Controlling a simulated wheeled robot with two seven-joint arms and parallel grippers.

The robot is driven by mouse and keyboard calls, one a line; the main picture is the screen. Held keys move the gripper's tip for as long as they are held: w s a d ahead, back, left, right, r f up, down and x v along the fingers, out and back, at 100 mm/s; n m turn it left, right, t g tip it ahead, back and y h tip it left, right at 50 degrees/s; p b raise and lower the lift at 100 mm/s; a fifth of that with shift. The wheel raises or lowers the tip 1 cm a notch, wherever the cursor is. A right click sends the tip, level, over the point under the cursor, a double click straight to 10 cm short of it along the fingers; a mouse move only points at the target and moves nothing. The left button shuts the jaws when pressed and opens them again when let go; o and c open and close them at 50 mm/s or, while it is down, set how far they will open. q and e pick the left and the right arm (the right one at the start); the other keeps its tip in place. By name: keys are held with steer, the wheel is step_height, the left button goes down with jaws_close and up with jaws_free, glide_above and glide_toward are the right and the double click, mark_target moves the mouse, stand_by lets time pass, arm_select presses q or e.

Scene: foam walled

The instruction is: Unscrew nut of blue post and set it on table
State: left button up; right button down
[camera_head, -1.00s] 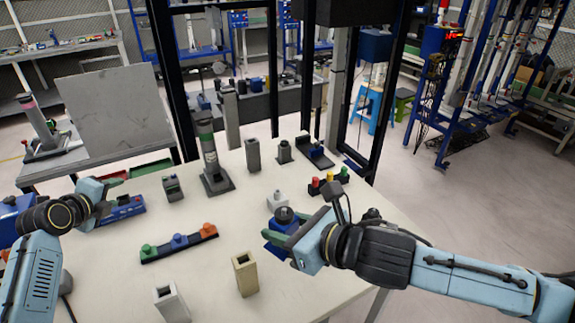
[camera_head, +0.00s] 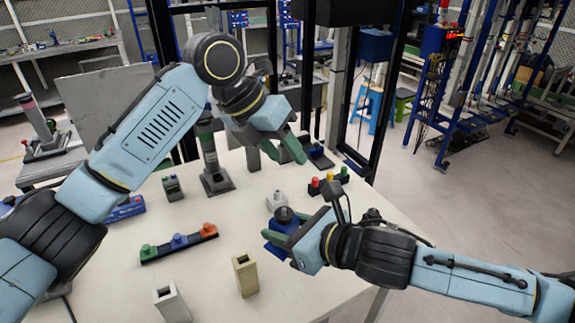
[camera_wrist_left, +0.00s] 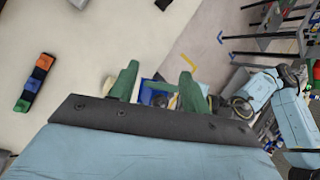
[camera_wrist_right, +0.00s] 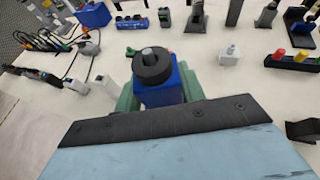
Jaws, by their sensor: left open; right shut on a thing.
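The blue post (camera_wrist_right: 165,90) stands between the green fingers of my right gripper (camera_wrist_right: 158,100), which is shut on it. A dark round nut (camera_wrist_right: 152,64) sits on top of the post, with a grey stud tip in its centre. In the head view the post (camera_head: 276,240) and the nut (camera_head: 284,214) show at the table's right side. My left gripper (camera_head: 290,146) is open and empty, in the air above and behind the post. In the left wrist view its two green fingers (camera_wrist_left: 156,85) are apart, with part of the blue post (camera_wrist_left: 150,95) seen between them.
On the white table (camera_head: 225,275) stand a three-button block (camera_head: 180,242), a beige hollow post (camera_head: 245,274), a light grey hollow post (camera_head: 170,304), a small white block (camera_head: 276,200) and a red-yellow-green button block (camera_head: 328,182). Bare tabletop lies between the three-button block and the blue post.

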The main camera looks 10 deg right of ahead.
mark_target(284, 228)
arm_select(q)
steer(key=s+m+y, duration=0.1)
steer(key=s, duration=0.1)
steer(key=s+r+m+y, duration=0.1)
steer(key=s+m+y, duration=0.1)
steer(key=s+m+g+y, duration=0.1)
steer(key=s+m+y, duration=0.1)
steer(key=s, duration=0.1)
steer(key=shift+d+r, duration=0.1)
steer(key=shift+r, duration=0.25)
steer(key=shift+s+y, duration=0.15)
steer(key=shift+y, duration=0.25)
steer(key=f, duration=0.8)
steer(key=shift+a, duration=0.2)
steer(key=shift+c, duration=0.5)
steer(key=shift+s, duration=0.1)
steer(key=c, duration=0.7)
steer(key=o, duration=0.9)
steer(key=shift+r, duration=0.15)
